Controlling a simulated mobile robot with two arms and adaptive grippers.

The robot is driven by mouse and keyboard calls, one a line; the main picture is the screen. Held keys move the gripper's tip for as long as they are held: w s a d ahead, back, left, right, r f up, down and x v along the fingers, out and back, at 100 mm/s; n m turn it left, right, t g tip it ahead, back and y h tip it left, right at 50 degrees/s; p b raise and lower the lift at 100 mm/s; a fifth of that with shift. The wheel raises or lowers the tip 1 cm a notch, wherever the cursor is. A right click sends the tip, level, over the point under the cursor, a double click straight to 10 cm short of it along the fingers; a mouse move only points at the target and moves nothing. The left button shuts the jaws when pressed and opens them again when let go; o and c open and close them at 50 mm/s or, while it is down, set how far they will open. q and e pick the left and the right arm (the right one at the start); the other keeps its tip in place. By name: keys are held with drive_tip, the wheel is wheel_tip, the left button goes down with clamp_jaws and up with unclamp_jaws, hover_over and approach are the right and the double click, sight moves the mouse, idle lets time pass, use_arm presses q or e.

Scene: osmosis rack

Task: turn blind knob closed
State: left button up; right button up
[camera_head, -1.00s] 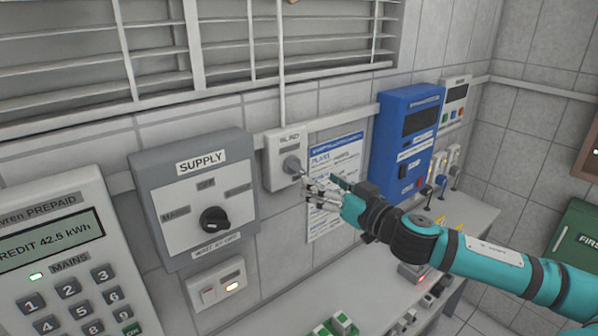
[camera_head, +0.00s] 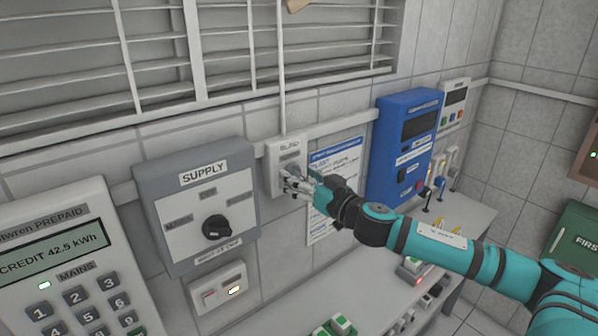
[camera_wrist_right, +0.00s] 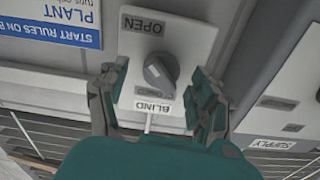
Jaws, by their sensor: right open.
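The blind knob (camera_wrist_right: 160,72) is a round grey knob on a white wall plate (camera_head: 287,150). In the right wrist view the plate appears upside down, with labels OPEN and BLIND and a small grey label partly covered by the knob. Which way the knob points is hard to tell. My right gripper (camera_head: 290,186) is at the plate in the head view and mostly hides the knob there. In the right wrist view the gripper (camera_wrist_right: 158,82) is open, with one finger on each side of the knob and gaps between. My left gripper is not in view.
A grey SUPPLY switch box (camera_head: 150,190) stands left of the plate, a paper notice (camera_head: 340,160) and a blue unit (camera_head: 397,150) right of it. Slatted blinds (camera_head: 220,55) hang above, with a rod down to the plate. A bench (camera_head: 465,215) runs below.

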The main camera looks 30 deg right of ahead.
drive_tip(key=shift+w+a, duration=0.1)
drive_tip(key=shift+w, duration=0.2)
drive_tip(key=c, duration=1.2)
drive_tip(key=shift+f+n, duration=0.1)
drive_tip(key=shift+n, duration=13.3)
